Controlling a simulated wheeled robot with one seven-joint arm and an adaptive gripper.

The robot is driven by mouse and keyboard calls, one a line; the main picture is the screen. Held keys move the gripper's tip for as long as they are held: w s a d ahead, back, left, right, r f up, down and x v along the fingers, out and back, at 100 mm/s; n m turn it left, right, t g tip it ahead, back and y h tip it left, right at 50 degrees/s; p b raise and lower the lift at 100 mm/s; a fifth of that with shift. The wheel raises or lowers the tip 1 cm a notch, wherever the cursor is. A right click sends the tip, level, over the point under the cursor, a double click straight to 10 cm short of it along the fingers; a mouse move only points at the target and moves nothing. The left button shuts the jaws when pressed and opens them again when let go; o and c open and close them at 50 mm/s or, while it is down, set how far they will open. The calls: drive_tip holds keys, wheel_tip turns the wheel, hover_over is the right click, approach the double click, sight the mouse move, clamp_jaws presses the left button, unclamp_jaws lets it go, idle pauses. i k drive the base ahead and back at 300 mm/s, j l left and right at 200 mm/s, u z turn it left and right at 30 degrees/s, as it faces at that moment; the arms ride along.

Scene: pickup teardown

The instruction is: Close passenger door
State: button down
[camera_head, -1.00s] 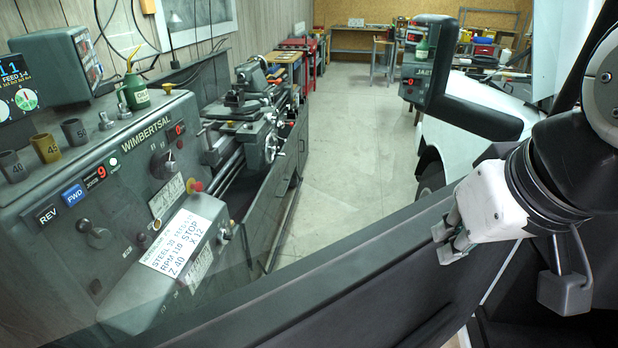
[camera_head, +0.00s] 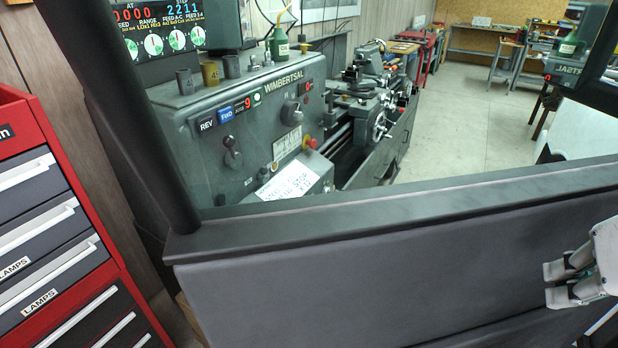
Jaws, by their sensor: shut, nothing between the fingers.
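The passenger door (camera_head: 380,255) spans the lower part of the head view, its dark grey inner panel facing me and its window frame post (camera_head: 115,100) rising at the left. The door stands open, out over the workshop floor. My gripper (camera_head: 552,284) is at the right edge, shut and empty, its fingers pointing left in front of the inner panel. I cannot tell whether the fingertips touch the panel. The truck body and the door's latch are not clearly in view.
A lathe (camera_head: 250,150) stands just beyond the door, seen through the window opening. A red drawer cabinet (camera_head: 50,230) stands at the left, close to the door's left end. Open floor (camera_head: 465,120) lies beyond the lathe, with workbenches (camera_head: 490,45) at the back.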

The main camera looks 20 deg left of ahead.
sight(321, 173)
drive_tip(key=k+j, duration=0.1)
drive_tip(key=j, duration=0.35)
drive_tip(key=k+j+u, duration=0.1)
drive_tip(key=j, duration=0.4)
drive_tip(key=k+j+u, duration=0.1)
drive_tip(key=j, duration=0.35)
drive_tip(key=k+j, duration=0.15)
drive_tip(key=j, duration=0.35)
drive_tip(key=i+j, duration=0.1)
drive_tip(key=j, duration=0.2)
drive_tip(key=i+j+u, duration=0.1)
drive_tip(key=j, duration=0.25)
